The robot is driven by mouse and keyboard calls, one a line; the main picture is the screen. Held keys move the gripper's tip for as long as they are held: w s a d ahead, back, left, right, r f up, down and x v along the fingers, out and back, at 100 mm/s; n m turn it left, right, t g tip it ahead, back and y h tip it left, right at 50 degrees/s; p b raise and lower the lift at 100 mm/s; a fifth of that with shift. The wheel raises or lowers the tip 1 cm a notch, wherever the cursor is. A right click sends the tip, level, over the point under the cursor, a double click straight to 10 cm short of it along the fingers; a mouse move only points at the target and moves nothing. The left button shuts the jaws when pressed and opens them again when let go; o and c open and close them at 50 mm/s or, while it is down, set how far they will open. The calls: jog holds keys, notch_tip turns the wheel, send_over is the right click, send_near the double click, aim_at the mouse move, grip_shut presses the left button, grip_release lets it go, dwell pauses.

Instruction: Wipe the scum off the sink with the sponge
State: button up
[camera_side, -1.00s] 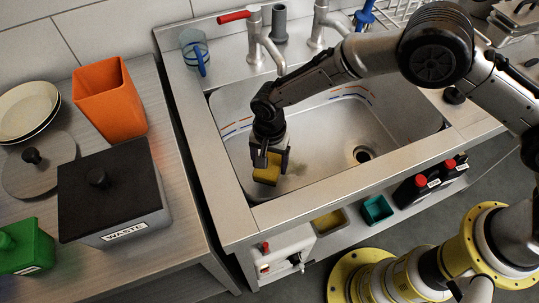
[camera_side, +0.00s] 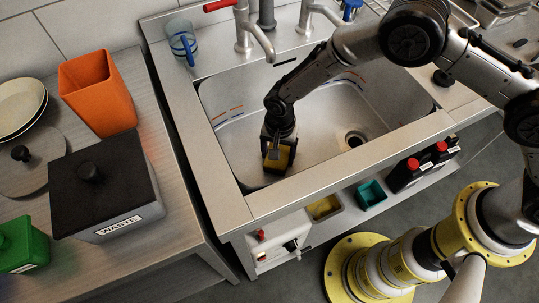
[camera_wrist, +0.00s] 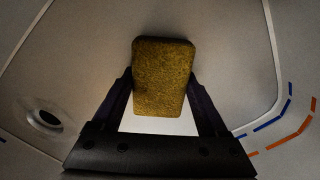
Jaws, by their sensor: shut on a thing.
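My gripper (camera_side: 278,146) is inside the sink basin and points down. It is shut on a yellow-brown sponge (camera_side: 279,160), low over the left part of the basin floor; I cannot tell whether the sponge touches the floor. In the wrist view the sponge (camera_wrist: 163,75) sits between the two dark fingers. The steel sink (camera_side: 325,137) has short blue and orange marks on its inner walls. I cannot make out any scum now; the sponge and gripper hide part of the floor.
The drain (camera_side: 355,139) is to the right in the basin. Faucets (camera_side: 245,35) and a glass cup (camera_side: 181,43) stand behind it. The left counter holds an orange container (camera_side: 97,92) and a waste bin (camera_side: 107,190). The basin floor between sponge and drain is free.

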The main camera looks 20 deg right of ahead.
aim_at(258, 160)
jog(key=shift+d, duration=3.15)
jog(key=shift+a, duration=5.5)
jog(key=shift+w, duration=1.1)
jog(key=shift+d, duration=5.65)
jog(key=shift+a, duration=5.5)
jog(key=shift+a+r, duration=0.15)
jog(key=shift+a, duration=0.05)
notch_tip(258, 160, up, 8)
